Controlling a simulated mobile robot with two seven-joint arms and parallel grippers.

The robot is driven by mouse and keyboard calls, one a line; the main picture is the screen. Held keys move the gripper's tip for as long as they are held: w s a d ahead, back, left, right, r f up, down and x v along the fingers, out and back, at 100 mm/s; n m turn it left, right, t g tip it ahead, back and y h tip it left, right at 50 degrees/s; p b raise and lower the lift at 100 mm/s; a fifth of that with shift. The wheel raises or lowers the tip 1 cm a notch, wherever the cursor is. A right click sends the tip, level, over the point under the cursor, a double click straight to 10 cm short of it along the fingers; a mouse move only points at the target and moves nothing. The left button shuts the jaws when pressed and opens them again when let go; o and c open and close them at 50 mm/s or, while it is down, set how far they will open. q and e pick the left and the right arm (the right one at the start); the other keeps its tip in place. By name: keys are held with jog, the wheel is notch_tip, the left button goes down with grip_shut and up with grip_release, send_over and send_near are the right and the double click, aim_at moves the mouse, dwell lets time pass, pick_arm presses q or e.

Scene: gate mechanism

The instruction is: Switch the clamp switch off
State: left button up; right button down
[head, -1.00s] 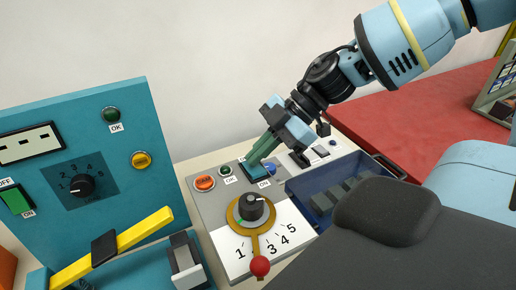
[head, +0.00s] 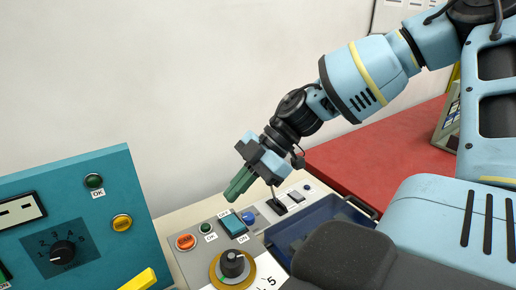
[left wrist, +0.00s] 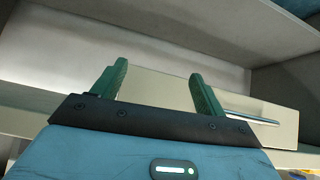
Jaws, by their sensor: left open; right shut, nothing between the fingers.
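A teal rocker switch (head: 233,225) sits on the grey panel (head: 200,262) in the head view, with an OFF label at its far end and an ON label at its near end. I cannot tell which end is pressed in. My right gripper (head: 231,197) is shut and empty, its green fingers just above and beyond the switch, apart from it. My left gripper (left wrist: 158,82) shows only in the left wrist view, open, with nothing between its fingers and a pale shelf-like surface beyond.
A blue open tray (head: 305,228) is on the right. A teal upright panel (head: 110,165) stands on the left. A red surface (head: 385,150) lies behind.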

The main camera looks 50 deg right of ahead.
jog(key=w+v, duration=0.1)
jog(key=v, duration=0.8)
jog(key=shift+w+d+f, duration=0.15)
jog(key=shift+w+d, duration=0.05)
jog(key=shift+d, duration=0.2)
